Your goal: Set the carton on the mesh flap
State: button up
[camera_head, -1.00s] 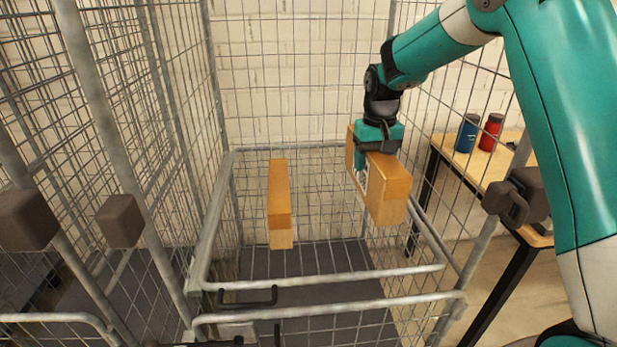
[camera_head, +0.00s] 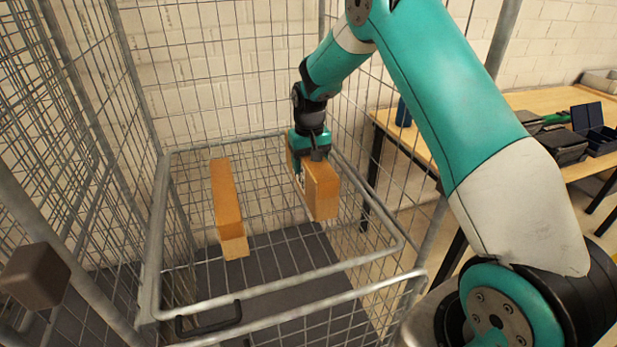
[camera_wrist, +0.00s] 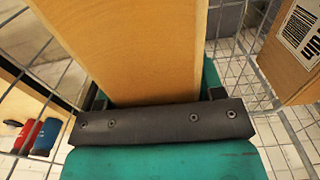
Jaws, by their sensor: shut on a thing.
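My gripper (camera_head: 308,162) is shut on a tan carton (camera_head: 322,190) from above, inside the wire cage. The carton stands on edge over the right part of the mesh flap (camera_head: 290,278), and I cannot tell whether its underside touches the mesh. In the wrist view the held carton (camera_wrist: 130,45) runs away from the black jaw bar. A second carton (camera_head: 227,200) stands on the left part of the flap, apart from the held one. It also shows in the wrist view (camera_wrist: 295,50), with a printed label.
Mesh cage walls (camera_head: 70,130) stand at the left and back. The flap's front rail has a dark handle (camera_head: 208,320). A wooden table (camera_head: 545,100) with a dark blue box (camera_head: 594,128) stands outside at right. Bare mesh lies between the cartons.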

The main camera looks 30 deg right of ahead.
jog(key=shift+f+p, duration=0.35)
jog(key=shift+f, duration=2.3)
jog(key=shift+f, duration=0.2)
jog(key=o, duration=1.3)
jog(key=shift+c, duration=0.2)
jog(key=shift+r, duration=0.1)
